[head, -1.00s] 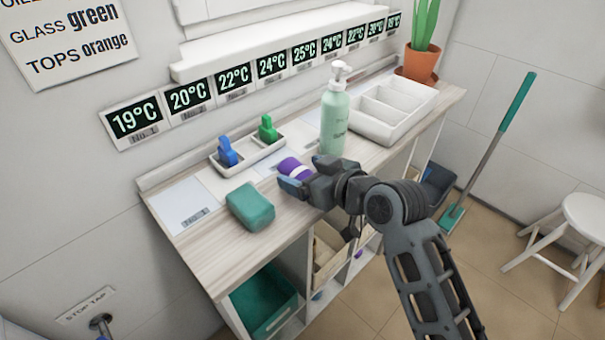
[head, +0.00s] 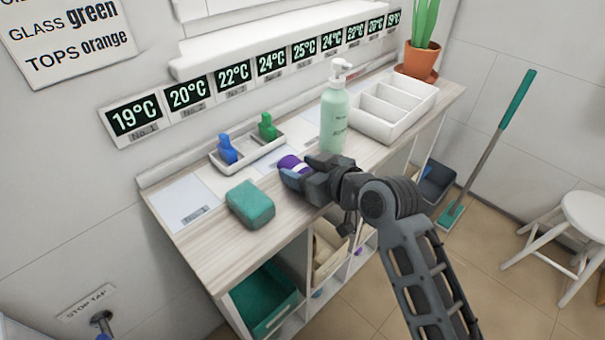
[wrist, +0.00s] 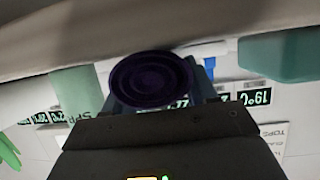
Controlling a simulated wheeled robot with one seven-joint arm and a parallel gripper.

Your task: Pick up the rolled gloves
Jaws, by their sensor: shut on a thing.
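The rolled gloves (head: 291,163) are a small purple roll with a pale band, above the wooden cart top in the head view. My gripper (head: 294,176) is shut on them, and its fingers hide their near side. In the wrist view the rolled gloves (wrist: 151,80) show end-on as a dark purple spiral between the fingers. I cannot tell whether the roll still touches the cart top.
A green pump bottle (head: 334,120) stands just right of my gripper. A teal block (head: 250,205) lies to the left. Behind is a white holder (head: 262,152) with blue and green items. A divided white tray (head: 412,117) and a potted plant (head: 421,63) stand at the right.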

